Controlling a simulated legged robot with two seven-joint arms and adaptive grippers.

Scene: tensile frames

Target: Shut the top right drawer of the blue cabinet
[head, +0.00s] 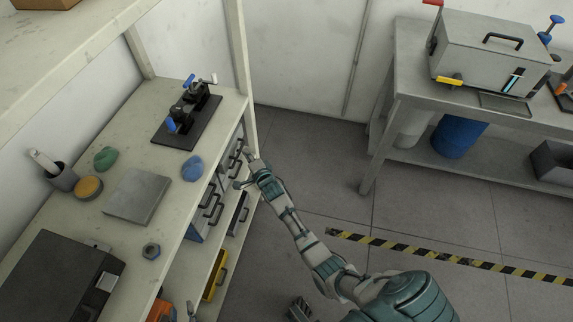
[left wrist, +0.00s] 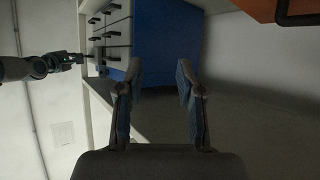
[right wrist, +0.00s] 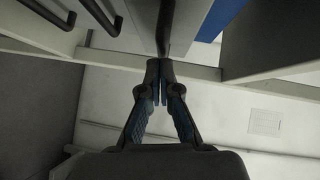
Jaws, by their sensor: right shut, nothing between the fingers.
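The blue cabinet (head: 195,231) stands on the shelf below the bench top, with grey drawer fronts and dark bar handles. Its blue side (left wrist: 165,40) and drawer fronts (left wrist: 118,28) show in the left wrist view. My right gripper (head: 245,168) is at the far drawers; its fingertips (right wrist: 158,68) are together, with nothing between them, close to a dark handle (right wrist: 165,25). I cannot tell whether they touch it. How far the top right drawer stands out is unclear, as my gripper partly covers that area. My left gripper (left wrist: 160,68) is open and empty, pointing towards the cabinet's blue side from a distance.
The bench top (head: 115,240) holds a grey plate (head: 137,195), a black fixture (head: 187,122), a blue lump (head: 193,168) and a nut (head: 151,251). A yellow bin (head: 216,276) is on the lower shelf. A shelf post (head: 243,80) stands near my right gripper. Floor to the right is clear.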

